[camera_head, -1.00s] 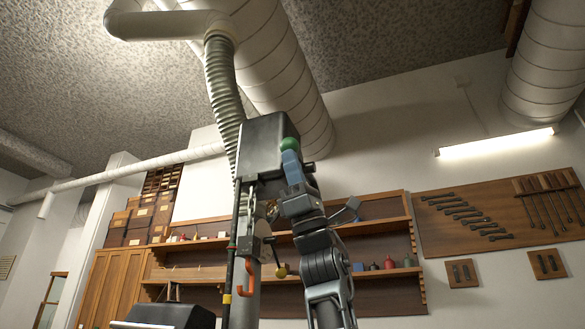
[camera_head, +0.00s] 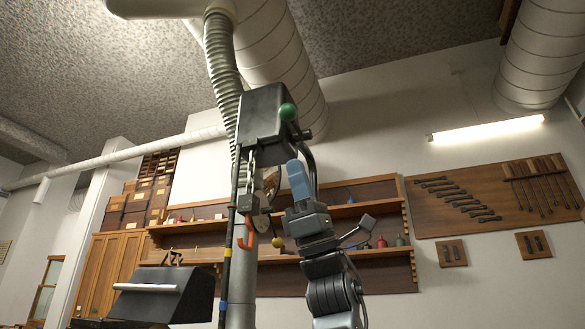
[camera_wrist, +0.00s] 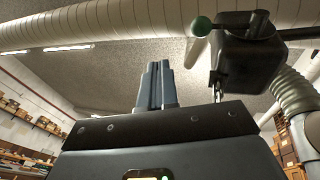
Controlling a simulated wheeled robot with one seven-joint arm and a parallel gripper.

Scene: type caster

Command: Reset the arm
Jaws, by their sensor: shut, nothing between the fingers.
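My gripper (camera_head: 298,182) points upward in the head view, with its blue-grey fingers together and nothing between them. It stands just right of and below a dark machine box (camera_head: 264,118) with a green ball knob (camera_head: 288,112) on its right side. In the wrist view, my gripper (camera_wrist: 157,68) shows its two fingers side by side, shut and empty, pointing up toward the ceiling. The box (camera_wrist: 247,58) and the green knob (camera_wrist: 201,26) are to the right of the fingers there. I see a gap in that picture between the fingers and the box.
A chain and an orange hook (camera_head: 246,232) hang below the box. A dark angled tray (camera_head: 165,292) is at the lower left. Wooden shelves (camera_head: 377,225) and a tool board (camera_head: 480,200) are on the back wall. A ribbed hose (camera_head: 222,75) rises behind the box.

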